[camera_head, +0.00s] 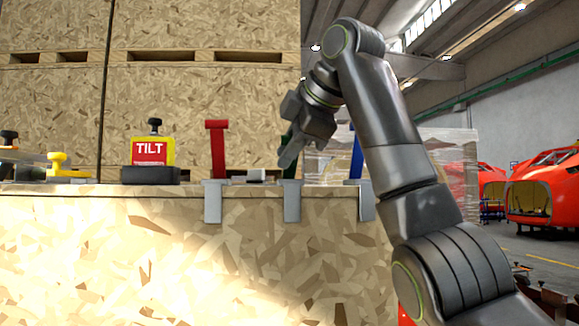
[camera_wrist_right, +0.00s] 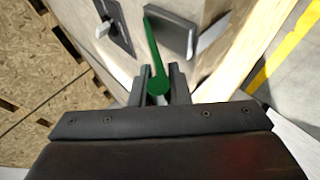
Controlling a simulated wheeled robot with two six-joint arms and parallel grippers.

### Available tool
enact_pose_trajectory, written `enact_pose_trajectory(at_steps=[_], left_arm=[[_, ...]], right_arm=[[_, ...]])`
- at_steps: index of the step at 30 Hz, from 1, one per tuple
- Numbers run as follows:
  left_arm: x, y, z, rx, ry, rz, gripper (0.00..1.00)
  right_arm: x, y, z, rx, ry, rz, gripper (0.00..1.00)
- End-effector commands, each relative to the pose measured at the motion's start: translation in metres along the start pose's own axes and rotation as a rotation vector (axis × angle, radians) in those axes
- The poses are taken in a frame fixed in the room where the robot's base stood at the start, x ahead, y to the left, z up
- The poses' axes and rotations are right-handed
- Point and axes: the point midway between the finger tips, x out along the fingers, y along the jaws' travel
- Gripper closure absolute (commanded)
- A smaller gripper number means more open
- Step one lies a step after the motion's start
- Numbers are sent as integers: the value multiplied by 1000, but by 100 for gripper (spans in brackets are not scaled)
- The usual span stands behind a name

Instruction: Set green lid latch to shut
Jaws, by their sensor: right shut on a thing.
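The green lid latch (camera_head: 288,165) stands at the crate's top front edge, above a grey metal bracket (camera_head: 292,205). My right gripper (camera_head: 287,160) is at the latch and covers much of it in the head view. In the right wrist view the green latch handle (camera_wrist_right: 153,55) runs between the fingers of my right gripper (camera_wrist_right: 160,85), with its rounded end close to the palm. The fingers are shut on it. My left gripper is in neither view.
A red latch (camera_head: 217,145) stands upright to the left, and a blue latch (camera_head: 356,155) is partly behind my right arm. A yellow and red TILT box (camera_head: 150,152) and a yellow-knobbed device (camera_head: 58,165) sit further left. Tall wooden crate panels (camera_head: 200,90) rise behind.

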Motion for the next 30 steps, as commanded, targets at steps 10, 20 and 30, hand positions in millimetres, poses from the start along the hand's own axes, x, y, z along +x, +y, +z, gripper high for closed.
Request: enact_pose_trajectory(at_steps=[10,20,30], left_arm=[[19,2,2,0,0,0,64],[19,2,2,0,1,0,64],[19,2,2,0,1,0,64]], right_arm=[[2,-8,-1,-33,2,72,100],[2,-7,-1,-35,2,77,100],[2,-7,0,-34,1,78,62]])
